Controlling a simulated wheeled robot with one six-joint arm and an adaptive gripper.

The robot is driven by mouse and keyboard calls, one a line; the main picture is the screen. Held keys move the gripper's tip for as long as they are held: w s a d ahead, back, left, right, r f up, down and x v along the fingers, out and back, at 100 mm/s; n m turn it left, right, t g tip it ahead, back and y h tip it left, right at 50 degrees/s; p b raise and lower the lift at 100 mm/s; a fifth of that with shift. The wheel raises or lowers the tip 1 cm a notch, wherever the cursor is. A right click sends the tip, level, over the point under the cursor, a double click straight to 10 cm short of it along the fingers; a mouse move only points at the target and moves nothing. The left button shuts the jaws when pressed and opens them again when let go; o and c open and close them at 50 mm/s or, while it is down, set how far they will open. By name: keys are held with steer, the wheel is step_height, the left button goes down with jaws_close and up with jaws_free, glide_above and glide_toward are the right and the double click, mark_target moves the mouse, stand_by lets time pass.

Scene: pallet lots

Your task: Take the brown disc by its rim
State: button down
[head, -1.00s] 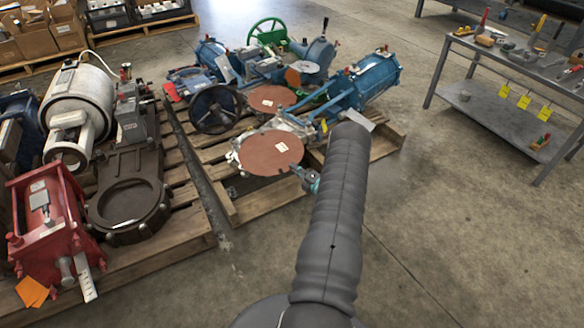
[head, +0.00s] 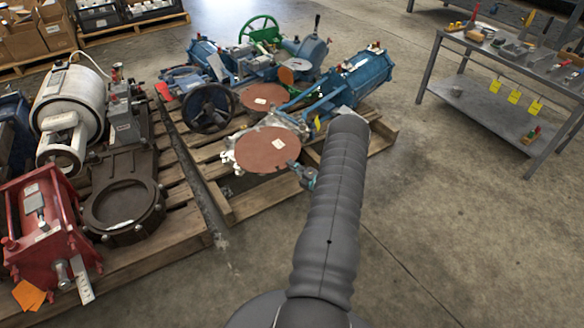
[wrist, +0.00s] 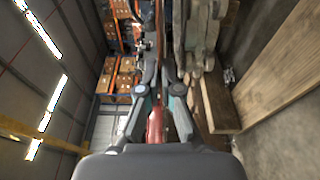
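The brown disc (head: 262,152), round and flat with a small white label, is at the middle of the head view, over a pale metal body. A similar brown disc (head: 262,95) lies farther back. My gripper (head: 294,165) is at the right rim of the nearer disc, with its teal fingers meeting the edge. In the wrist view the fingers (wrist: 161,75) are close together, and a reddish-brown strip (wrist: 155,126) shows between them, seemingly the disc edge-on. The gripper looks shut on the rim; the exact contact is too small to see.
Blue machinery (head: 362,76) and a dark handwheel (head: 208,107) crowd the same wooden pallet (head: 262,196). A red box-shaped unit (head: 36,228) and a dark ring flange (head: 122,207) stand to the left. A grey workbench (head: 460,108) is at right. The floor between is clear.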

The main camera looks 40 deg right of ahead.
step_height(320, 180, up, 20)
steer(key=p, duration=0.4)
stand_by(1.9)
steer(key=shift+r, duration=0.15)
